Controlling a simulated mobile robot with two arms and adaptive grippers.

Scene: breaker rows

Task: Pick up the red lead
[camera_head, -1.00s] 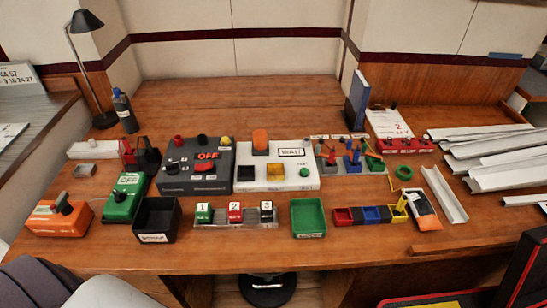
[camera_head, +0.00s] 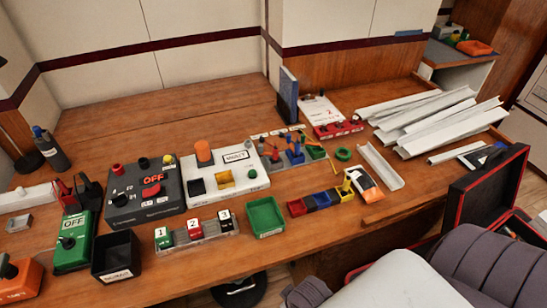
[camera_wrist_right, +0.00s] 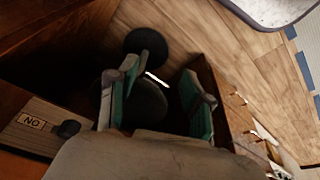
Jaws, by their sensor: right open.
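A red lead-like piece (camera_head: 65,193) stands at the left of the bench in the head view, beside a similar black piece (camera_head: 90,190). Both are small, and their exact shape is unclear. Small red, blue and green parts also stand in a grey rack (camera_head: 312,157) further right. My right gripper (camera_wrist_right: 160,100) is open and empty in the right wrist view, its two greenish fingers apart. It points down past the bench at the floor, away from the red piece. My left gripper is not in view.
A dark OFF box (camera_head: 135,207), a white box (camera_head: 222,187), a black bin (camera_head: 115,262) and a green tray (camera_head: 264,213) crowd the bench. White channels (camera_head: 430,115) lie at right. The back left of the bench is clear. A dark round base (camera_wrist_right: 145,42) shows below.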

